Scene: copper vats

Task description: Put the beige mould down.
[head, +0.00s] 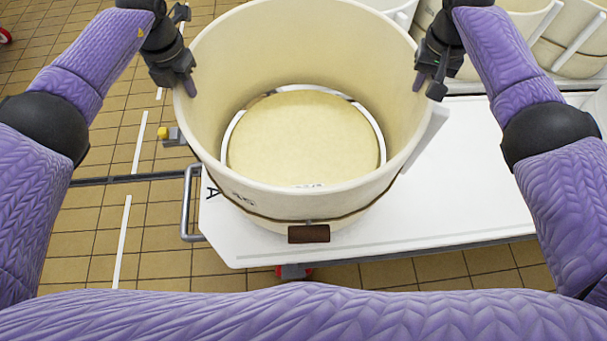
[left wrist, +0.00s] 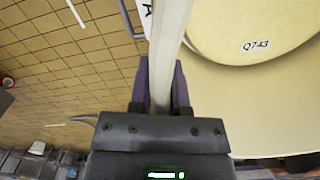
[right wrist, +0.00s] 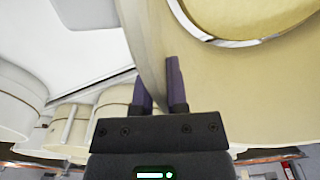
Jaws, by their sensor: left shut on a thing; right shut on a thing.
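The beige mould (head: 300,40) is a large open drum, upright in the middle of the head view. A strap with a brown block runs round its lower front. A pale yellow round (head: 303,138) shows within its ring, with a bright metal edge; in the left wrist view it bears the mark Q743. My left gripper (head: 188,82) is shut on the mould's left rim, with its fingers astride the wall. My right gripper (head: 430,80) is shut on the right rim in the same way. I cannot tell whether the mould's bottom edge touches the surface below.
A white cart top (head: 465,195) lies under the mould, with bare room to the right. A grey handle (head: 188,205) stands at its left end. More beige moulds (head: 580,45) stand at the upper right. Tiled floor (head: 120,240) lies left and in front.

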